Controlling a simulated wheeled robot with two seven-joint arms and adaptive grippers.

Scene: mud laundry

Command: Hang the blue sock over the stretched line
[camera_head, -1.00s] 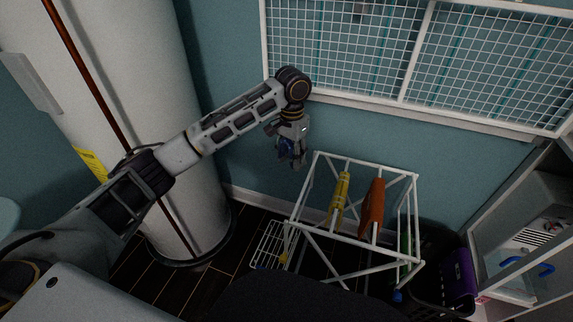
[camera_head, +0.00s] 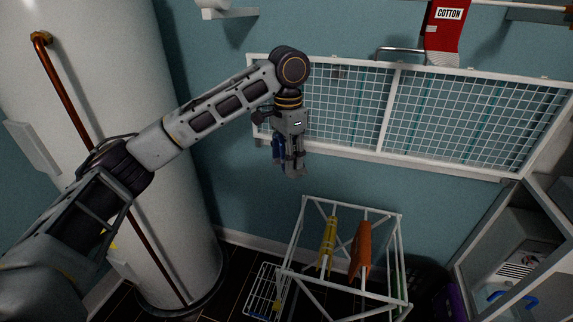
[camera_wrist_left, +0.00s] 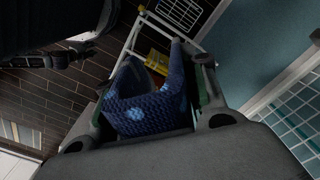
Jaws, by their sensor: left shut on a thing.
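The blue sock (camera_wrist_left: 150,112) is a knitted piece with a light round mark, held between the fingers of my left gripper in the left wrist view. In the head view only a small dark blue part of the sock (camera_head: 277,147) shows beside the fingers. My left gripper (camera_head: 291,168) is shut on it and points down, in front of the wall mesh's lower edge and above the white drying rack (camera_head: 340,208). I cannot make out a separate stretched line.
A yellow cloth (camera_head: 327,245) and an orange cloth (camera_head: 360,250) hang on the rack. A white mesh panel (camera_head: 345,110) is on the wall behind. A red item marked COTTON (camera_head: 445,35) is at the top right. A white tank (camera_head: 110,80) stands left.

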